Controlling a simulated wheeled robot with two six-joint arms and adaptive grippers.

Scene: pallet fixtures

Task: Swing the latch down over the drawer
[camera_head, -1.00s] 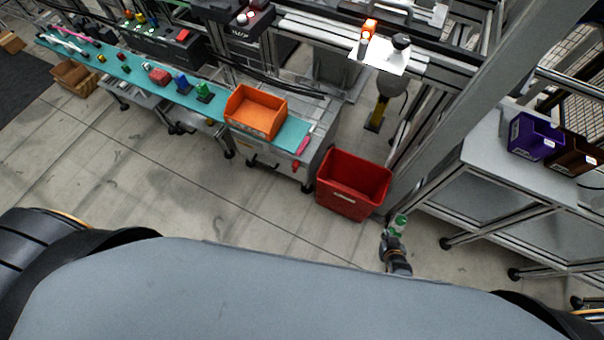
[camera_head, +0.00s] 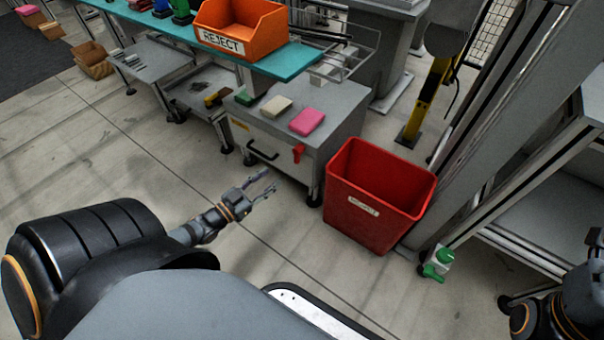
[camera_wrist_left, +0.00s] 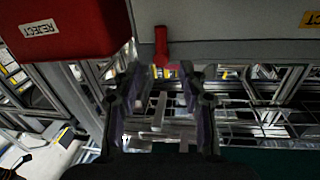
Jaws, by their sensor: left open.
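The red latch (camera_head: 298,152) is a small piece on the front of a grey drawer cabinet (camera_head: 340,118), to the right of the black drawer handle (camera_head: 262,152). My left gripper (camera_head: 270,182) is open and empty, in front of the cabinet and a little below and left of the latch in the head view. In the left wrist view, which is turned upside down, the latch (camera_wrist_left: 161,45) shows just beyond and between the open fingertips (camera_wrist_left: 160,75). They look apart from it. The drawer appears closed. My right arm shows at the right edge, its gripper not visible.
A red bin (camera_head: 375,195) stands on the floor close to the cabinet's right. Pink (camera_head: 307,121) and cream (camera_head: 276,106) blocks lie on the cabinet top. An orange reject bin (camera_head: 240,28) sits on the teal shelf above. The floor left of the gripper is clear.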

